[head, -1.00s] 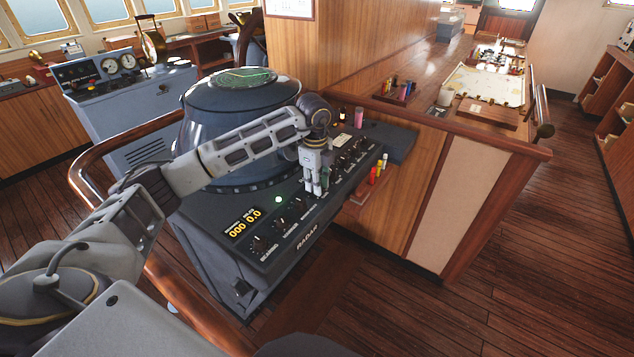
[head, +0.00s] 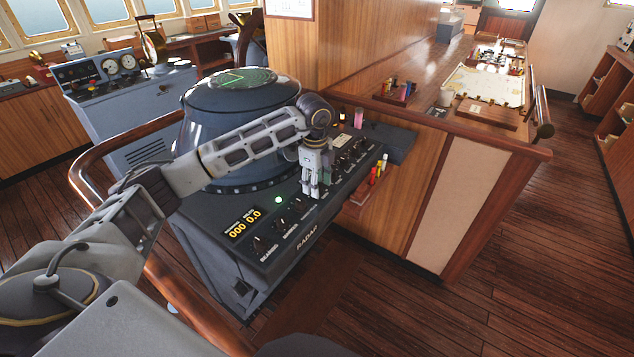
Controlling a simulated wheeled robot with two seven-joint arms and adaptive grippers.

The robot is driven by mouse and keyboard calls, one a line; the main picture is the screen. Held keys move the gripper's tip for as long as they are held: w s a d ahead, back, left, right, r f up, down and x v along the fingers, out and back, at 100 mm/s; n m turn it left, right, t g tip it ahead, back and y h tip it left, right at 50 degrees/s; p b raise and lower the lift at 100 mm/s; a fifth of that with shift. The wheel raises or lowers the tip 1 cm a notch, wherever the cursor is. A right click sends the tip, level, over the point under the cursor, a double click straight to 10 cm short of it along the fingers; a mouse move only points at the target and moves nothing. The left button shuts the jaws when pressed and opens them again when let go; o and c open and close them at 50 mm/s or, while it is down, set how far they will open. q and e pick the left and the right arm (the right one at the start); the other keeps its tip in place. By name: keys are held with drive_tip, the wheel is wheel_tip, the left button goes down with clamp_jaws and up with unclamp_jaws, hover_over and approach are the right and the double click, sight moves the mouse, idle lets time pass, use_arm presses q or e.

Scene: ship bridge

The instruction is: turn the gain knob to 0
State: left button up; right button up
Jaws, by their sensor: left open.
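The radar console (head: 215,262) stands in the middle, with a row of small dark knobs (head: 281,223) along its sloping panel. The knob labels are too small to read, so I cannot tell which one is the gain knob or what it is set to. My left gripper (head: 311,194) points down at the panel near the middle of the row, its fingers open a little. Its fingers hide the part of the panel under them. I cannot tell whether they touch a knob. My right gripper is not in view.
A lit display (head: 245,223) and a green light (head: 279,200) are left of the gripper. The radar dome (head: 215,120) stands behind my left arm. A rack with coloured markers (head: 370,190) and a wooden counter (head: 490,140) are to the right.

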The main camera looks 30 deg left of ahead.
use_arm(q)
wheel_tip(320, 180, up, 12)
drive_tip(key=shift+s, duration=0.3)
idle(0.5)
idle(0.3)
drive_tip(key=shift+w, duration=0.1)
